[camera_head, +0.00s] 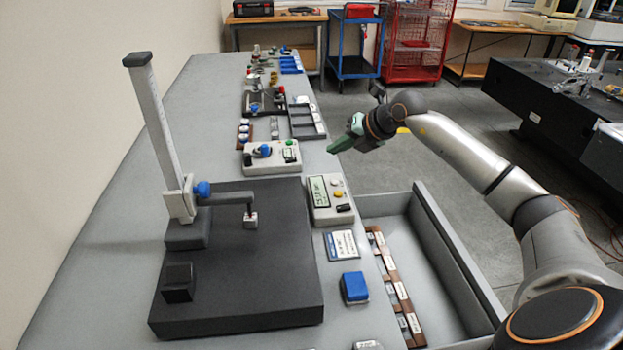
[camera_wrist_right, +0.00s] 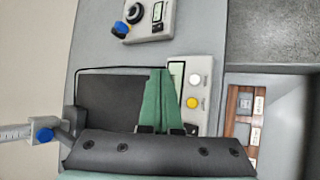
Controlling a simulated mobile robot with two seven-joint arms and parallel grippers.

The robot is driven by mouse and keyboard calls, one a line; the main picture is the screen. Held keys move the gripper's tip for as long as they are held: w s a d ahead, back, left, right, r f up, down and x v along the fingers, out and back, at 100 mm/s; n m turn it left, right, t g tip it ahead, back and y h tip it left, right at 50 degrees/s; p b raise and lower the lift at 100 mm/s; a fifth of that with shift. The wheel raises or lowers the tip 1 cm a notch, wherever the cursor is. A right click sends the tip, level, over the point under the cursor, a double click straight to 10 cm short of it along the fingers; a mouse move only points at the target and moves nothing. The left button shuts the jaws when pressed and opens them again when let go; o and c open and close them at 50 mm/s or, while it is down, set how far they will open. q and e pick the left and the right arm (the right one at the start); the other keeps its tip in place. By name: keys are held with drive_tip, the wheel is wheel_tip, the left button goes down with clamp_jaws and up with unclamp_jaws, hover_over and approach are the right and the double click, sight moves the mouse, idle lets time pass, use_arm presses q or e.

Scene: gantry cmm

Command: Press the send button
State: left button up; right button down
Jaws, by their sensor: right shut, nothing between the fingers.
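A small pale readout box (camera_head: 320,215) with a grey-green display sits near the right edge of the grey bench. It has a white button (camera_head: 335,182) and a yellow button (camera_head: 338,194); no lettering is legible, so I cannot tell which is send. In the right wrist view the white button (camera_wrist_right: 195,79) and yellow button (camera_wrist_right: 192,103) lie just right of the green fingers. My right gripper (camera_head: 334,149) is shut and empty, held above the bench edge beyond the box, apart from it. My right gripper (camera_wrist_right: 160,72) partly covers the box. My left gripper is not seen.
A dark surface plate (camera_head: 255,285) with a height gauge (camera_head: 160,130) stands left of the box. Another device with a blue knob (camera_head: 265,150) lies behind. An open drawer (camera_head: 440,250) juts out at right. A blue block (camera_head: 355,287) lies in front.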

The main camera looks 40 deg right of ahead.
sight(334, 183)
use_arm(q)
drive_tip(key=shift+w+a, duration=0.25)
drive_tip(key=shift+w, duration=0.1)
use_arm(e)
drive_tip(key=shift+w+d+r+h, duration=0.2)
drive_tip(key=shift+d+r, duration=0.1)
drive_tip(key=shift+d, duration=0.1)
drive_tip(key=shift+w+d+r+h, duration=0.15)
drive_tip(key=shift+d+r+h, duration=0.1)
drive_tip(key=shift+d, duration=0.1)
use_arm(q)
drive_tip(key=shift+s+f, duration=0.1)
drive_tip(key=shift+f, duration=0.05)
use_arm(e)
drive_tip(key=shift+f, duration=0.15)
